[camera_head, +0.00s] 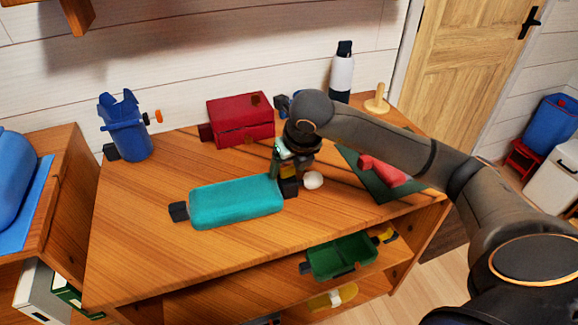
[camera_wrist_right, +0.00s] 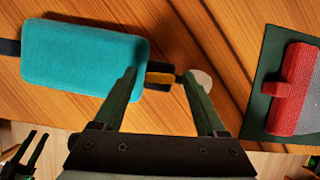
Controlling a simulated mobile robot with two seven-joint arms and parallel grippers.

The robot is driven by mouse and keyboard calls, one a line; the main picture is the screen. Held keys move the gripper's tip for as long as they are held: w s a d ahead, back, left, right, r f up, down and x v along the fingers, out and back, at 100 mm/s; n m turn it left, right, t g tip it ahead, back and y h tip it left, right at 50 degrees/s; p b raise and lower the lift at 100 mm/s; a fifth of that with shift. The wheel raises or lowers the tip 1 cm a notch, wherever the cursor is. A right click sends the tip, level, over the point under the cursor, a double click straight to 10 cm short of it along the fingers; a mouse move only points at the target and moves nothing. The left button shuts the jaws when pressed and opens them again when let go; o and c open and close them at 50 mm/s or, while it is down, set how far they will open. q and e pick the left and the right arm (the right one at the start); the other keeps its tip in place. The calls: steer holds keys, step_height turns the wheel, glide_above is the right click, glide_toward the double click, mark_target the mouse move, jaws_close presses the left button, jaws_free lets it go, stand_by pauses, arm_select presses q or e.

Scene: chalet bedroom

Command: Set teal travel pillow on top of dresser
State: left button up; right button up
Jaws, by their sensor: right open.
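The teal travel pillow (camera_head: 235,203) lies flat on the wooden top of the dresser (camera_head: 140,235), near its front edge. It also shows in the right wrist view (camera_wrist_right: 80,58), at the upper left. My right gripper (camera_head: 290,176) is just past the pillow's right end, pointing down. In the wrist view its fingers (camera_wrist_right: 160,75) are spread, with nothing held between them. The left finger overlaps the pillow's right end in that view; I cannot tell whether they touch.
A small white round thing (camera_head: 313,180) sits beside the gripper. A red box (camera_head: 240,120), blue container (camera_head: 126,130), white bottle (camera_head: 342,75) and red item (camera_head: 383,172) on a green mat stand around the top. A green bin (camera_head: 340,257) is on the shelf below.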

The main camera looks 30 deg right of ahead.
steer(key=v, duration=1.2)
steer(key=shift+p, duration=0.4)
